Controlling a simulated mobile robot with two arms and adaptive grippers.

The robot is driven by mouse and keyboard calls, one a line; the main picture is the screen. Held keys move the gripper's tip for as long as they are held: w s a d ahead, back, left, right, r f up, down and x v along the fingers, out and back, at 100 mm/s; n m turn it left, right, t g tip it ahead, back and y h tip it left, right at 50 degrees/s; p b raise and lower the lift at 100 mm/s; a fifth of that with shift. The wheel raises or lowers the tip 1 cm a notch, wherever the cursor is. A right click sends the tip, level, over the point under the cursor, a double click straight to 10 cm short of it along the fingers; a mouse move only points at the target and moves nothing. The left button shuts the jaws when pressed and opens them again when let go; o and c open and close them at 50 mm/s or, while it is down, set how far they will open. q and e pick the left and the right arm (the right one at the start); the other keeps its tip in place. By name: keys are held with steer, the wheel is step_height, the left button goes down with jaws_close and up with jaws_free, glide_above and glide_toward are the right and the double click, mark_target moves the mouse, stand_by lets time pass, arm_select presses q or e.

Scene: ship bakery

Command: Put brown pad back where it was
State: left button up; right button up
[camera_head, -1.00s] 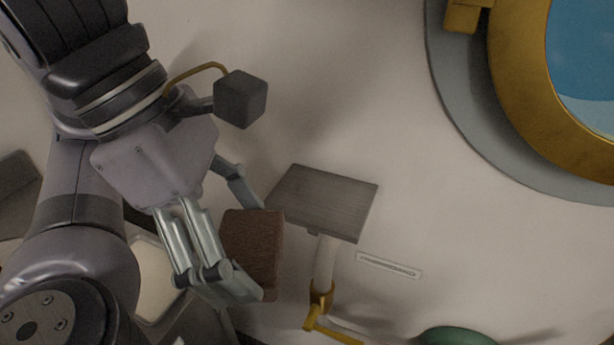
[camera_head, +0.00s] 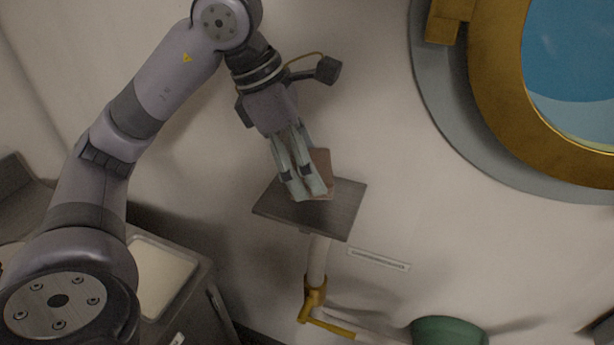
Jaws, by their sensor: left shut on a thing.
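The brown pad (camera_head: 321,166) is between the fingers of my left gripper (camera_head: 309,190), which is shut on it. The fingers hide much of the pad. The gripper points down over a small dark square shelf (camera_head: 340,212) on a pale post, in the middle of the view. The pad appears tilted on edge over the shelf. I cannot tell whether it touches the shelf surface. My right gripper is not in view.
A brass-rimmed porthole (camera_head: 494,88) is at the upper right. Below the shelf are the pale post (camera_head: 317,262) and a brass handle (camera_head: 326,325). A green rounded thing (camera_head: 448,332) is at the bottom right. A counter with a pale tray (camera_head: 160,272) is at the lower left.

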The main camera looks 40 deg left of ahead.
arm_select(q)
step_height(320, 180, down, 4)
steer(key=shift+r, duration=0.2)
steer(key=shift+w+f, duration=0.15)
steer(key=shift+f, duration=0.05)
steer(key=shift+f, duration=0.1)
steer(key=shift+f, duration=0.15)
steer(key=o, duration=1)
steer(key=shift+o, duration=0.2)
steer(key=shift+r, duration=0.25)
